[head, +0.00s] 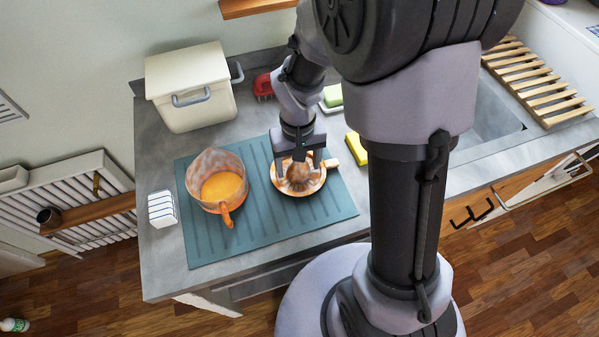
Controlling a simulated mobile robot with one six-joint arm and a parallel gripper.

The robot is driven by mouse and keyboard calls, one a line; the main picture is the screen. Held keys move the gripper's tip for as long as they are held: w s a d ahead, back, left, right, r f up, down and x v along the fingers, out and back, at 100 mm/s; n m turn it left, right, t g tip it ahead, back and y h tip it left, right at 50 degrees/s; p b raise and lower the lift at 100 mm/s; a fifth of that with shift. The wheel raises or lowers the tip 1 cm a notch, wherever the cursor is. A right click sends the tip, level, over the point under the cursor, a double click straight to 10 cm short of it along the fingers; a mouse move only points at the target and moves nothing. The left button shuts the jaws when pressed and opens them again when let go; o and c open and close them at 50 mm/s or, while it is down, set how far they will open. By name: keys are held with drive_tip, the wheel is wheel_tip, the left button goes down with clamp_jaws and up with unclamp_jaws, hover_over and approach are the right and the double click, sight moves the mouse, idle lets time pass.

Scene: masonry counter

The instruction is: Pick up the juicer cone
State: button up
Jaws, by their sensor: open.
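The juicer cone (298,173) is a small brownish, ribbed dome. It sits in the middle of a shallow orange-and-pale dish (313,186) with a pale handle, on the teal ridged mat (270,232). My gripper (298,180) points down over the dish with its fingers apart, one on each side of the cone. I cannot tell whether the fingers touch the cone. The gripper body hides part of the dish's far side.
An orange pot (213,163) with orange contents stands left on the mat. A white item (162,209) is by the counter's left edge. A cream bin (188,85), red brush (263,86), green soap (332,95) and yellow sponge (356,149) are behind. The mat's front is clear.

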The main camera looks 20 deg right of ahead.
drive_tip(key=shift+r, duration=0.1)
drive_tip(key=shift+c, duration=0.2)
drive_tip(key=c, duration=1.5)
drive_tip(key=shift+o, duration=0.2)
drive_tip(key=shift+r, duration=0.1)
